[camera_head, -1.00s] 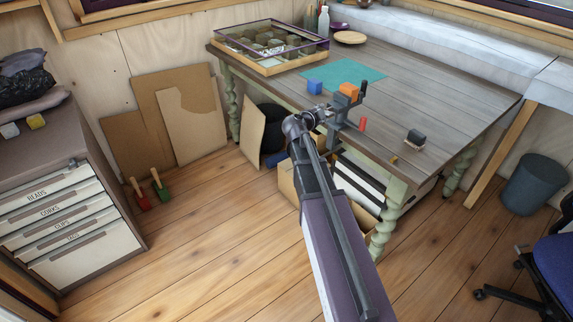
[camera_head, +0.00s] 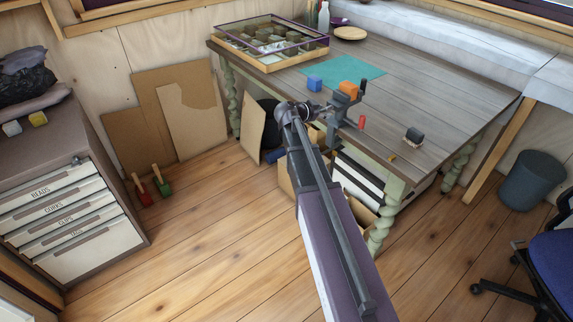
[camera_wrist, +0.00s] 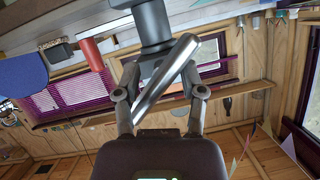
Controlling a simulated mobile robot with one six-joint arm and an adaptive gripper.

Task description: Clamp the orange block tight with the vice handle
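The orange block (camera_head: 348,90) sits at the top of the dark grey vice (camera_head: 338,120) at the table's near edge. A black upright part (camera_head: 363,87) stands beside the block. My gripper (camera_head: 314,113) is left of the vice. In the wrist view my gripper (camera_wrist: 161,85) has its fingers spread, one on each side of a slanted metal handle bar (camera_wrist: 168,75) below the dark screw (camera_wrist: 153,22). I cannot tell whether either finger touches the bar. The jaw contact is too small to judge.
A glass-topped case (camera_head: 270,42) is at the back left. A box with boards (camera_head: 357,180) stands under the table.

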